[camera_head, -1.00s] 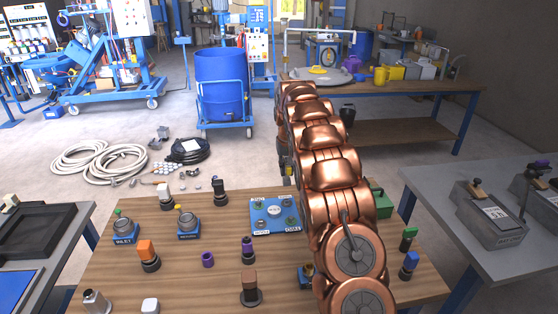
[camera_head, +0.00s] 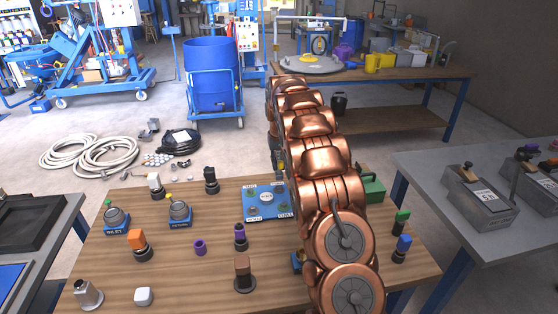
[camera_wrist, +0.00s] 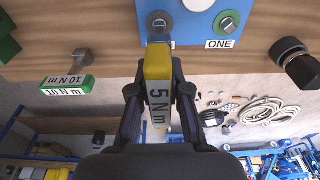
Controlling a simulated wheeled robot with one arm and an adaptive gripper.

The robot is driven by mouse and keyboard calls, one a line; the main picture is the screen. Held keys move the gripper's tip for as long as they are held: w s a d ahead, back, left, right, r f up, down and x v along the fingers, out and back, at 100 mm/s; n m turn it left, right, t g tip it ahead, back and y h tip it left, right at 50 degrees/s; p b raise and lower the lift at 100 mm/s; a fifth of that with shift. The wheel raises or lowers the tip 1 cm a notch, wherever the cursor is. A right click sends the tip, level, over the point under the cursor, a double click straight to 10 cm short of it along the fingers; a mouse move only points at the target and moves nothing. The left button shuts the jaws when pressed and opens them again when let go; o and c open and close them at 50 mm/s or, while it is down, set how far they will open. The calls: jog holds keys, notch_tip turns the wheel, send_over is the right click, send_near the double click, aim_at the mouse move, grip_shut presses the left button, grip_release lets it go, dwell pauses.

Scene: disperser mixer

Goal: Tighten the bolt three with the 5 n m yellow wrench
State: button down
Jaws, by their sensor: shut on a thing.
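In the wrist view my gripper (camera_wrist: 159,92) is shut on the yellow wrench (camera_wrist: 158,66), marked "5 N m". The wrench's far end lies at the edge of the blue plate (camera_wrist: 182,32), just below a dark round bolt (camera_wrist: 160,22); I cannot tell whether they touch. The wrench partly covers a label there. A second bolt (camera_wrist: 227,22) sits to the right, above the label "ONE". No "three" label is readable. In the head view the blue plate (camera_head: 252,211) lies on the wooden table, left of my copper arm, which hides my gripper and the wrench.
A green "10 N m" tool (camera_wrist: 68,85) is left of the wrench in the wrist view. A dark knob (camera_wrist: 297,62) is at right. In the head view several coloured connectors, including a purple ring (camera_head: 200,247), stand on the wooden table (camera_head: 190,275). A grey table (camera_head: 440,170) is at right.

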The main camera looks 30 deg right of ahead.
aim_at(279, 173)
jog(key=shift+f+b, duration=0.35)
jog(key=shift+f, duration=0.85)
jog(key=shift+f+b, duration=0.85)
jog(key=shift+f, duration=0.4)
dwell(1.6)
jog(key=c, duration=1)
grip_release()
jog(key=shift+c, duration=0.2)
jog(key=r, duration=0.4)
jog(key=s+r, duration=0.1)
jog(key=r, duration=0.7)
jog(key=shift+s+a, duration=0.15)
jog(key=shift+a, duration=0.1)
jog(key=shift+o, duration=0.2)
